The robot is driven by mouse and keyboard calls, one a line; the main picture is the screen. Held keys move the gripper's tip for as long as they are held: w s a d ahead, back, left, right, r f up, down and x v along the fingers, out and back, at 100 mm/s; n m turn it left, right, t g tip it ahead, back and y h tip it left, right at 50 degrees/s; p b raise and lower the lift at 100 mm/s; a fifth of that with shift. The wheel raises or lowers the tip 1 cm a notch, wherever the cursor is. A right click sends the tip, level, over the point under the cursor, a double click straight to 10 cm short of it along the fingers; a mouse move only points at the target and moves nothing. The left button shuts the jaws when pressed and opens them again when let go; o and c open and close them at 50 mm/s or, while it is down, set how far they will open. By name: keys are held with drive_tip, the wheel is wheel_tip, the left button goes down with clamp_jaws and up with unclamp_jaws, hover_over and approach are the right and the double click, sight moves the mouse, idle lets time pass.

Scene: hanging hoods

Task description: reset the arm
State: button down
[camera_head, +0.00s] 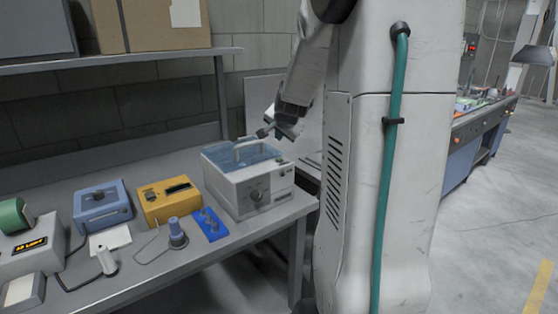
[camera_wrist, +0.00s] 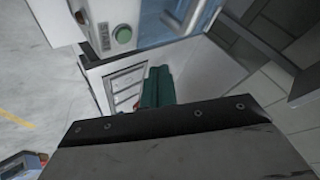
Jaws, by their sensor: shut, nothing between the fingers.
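My arm comes down from behind my white column in the head view. My gripper (camera_head: 264,132) is shut and empty. It is by the back right of a white box-shaped device (camera_head: 252,195) with a see-through blue lid (camera_head: 243,153) and a pale handle on top. I cannot tell whether the gripper touches the lid. A white device face with a green button (camera_wrist: 123,35) shows at the top, beside a blue surface (camera_wrist: 165,22).
The grey bench (camera_head: 150,280) also holds a yellow box (camera_head: 169,200), a blue box (camera_head: 102,205), a blue block (camera_head: 210,224) and a display unit at the far left. A shelf with a cardboard box (camera_head: 150,25) hangs above. Open floor (camera_head: 490,240) lies at right.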

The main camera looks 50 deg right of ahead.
idle(0.5)
drive_tip(key=s+a+n+g+y, duration=0.2)
drive_tip(key=s+a+n, duration=0.3)
drive_tip(key=s+a, duration=0.3)
drive_tip(key=s+a+n+g+y, duration=0.1)
drive_tip(key=s+a+n, duration=0.5)
drive_tip(key=a, duration=1.1)
drive_tip(key=s+a+n+g+y, duration=0.2)
drive_tip(key=s+a+n, duration=0.3)
drive_tip(key=s+a, duration=0.6)
drive_tip(key=shift+s+a+n+g+y, duration=0.25)
drive_tip(key=shift+a+g, duration=0.25)
drive_tip(key=shift+a, duration=0.55)
